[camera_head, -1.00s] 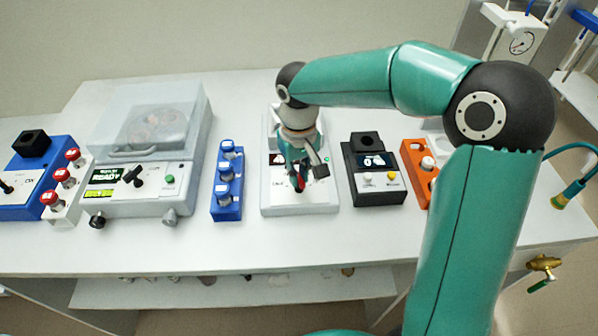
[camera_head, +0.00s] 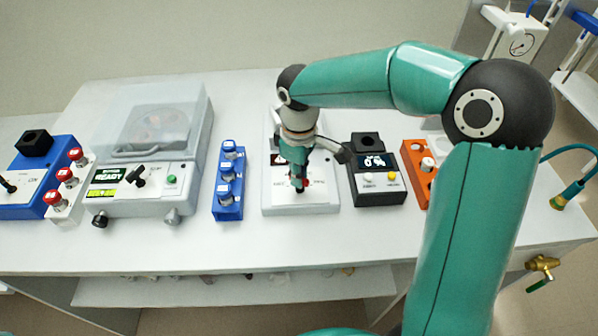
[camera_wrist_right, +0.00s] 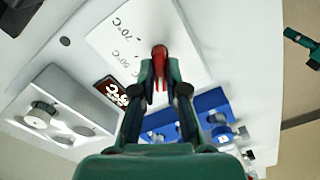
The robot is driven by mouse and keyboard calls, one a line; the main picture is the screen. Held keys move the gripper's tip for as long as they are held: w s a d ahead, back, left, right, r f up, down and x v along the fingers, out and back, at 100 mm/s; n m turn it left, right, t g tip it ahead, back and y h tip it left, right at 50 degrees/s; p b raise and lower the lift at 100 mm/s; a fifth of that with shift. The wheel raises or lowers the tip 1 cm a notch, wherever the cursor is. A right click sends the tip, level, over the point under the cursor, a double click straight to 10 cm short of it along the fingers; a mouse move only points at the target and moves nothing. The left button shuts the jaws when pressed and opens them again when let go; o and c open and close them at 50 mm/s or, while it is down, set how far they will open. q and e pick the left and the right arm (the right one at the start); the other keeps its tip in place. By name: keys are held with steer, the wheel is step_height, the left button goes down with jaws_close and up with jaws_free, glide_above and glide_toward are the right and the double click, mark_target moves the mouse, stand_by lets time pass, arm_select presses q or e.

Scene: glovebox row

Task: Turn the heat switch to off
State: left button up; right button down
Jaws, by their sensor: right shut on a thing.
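The white heat unit (camera_head: 330,196) stands mid-bench, and its panel with temperature marks shows in the right wrist view (camera_wrist_right: 122,32). Its red switch lever (camera_wrist_right: 160,58) shows between my right fingertips, and a little red shows in the head view (camera_head: 305,183). My right gripper (camera_head: 299,176) points down over the front of the panel. In the wrist view my right gripper (camera_wrist_right: 160,78) is shut on the red lever. The fingers and wrist hide much of the unit in the head view. My left gripper is not in view.
A blue tube rack (camera_head: 228,190) stands close left of the unit, a black device reading 0 % (camera_head: 378,188) close right. A lidded READY machine (camera_head: 150,205) is farther left, an orange rack (camera_head: 414,178) farther right. The bench front (camera_head: 270,240) is clear.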

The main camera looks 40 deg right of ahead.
steer(key=shift+n, duration=0.6)
steer(key=c, duration=1.2)
jaws_free()
step_height(320, 180, up, 12)
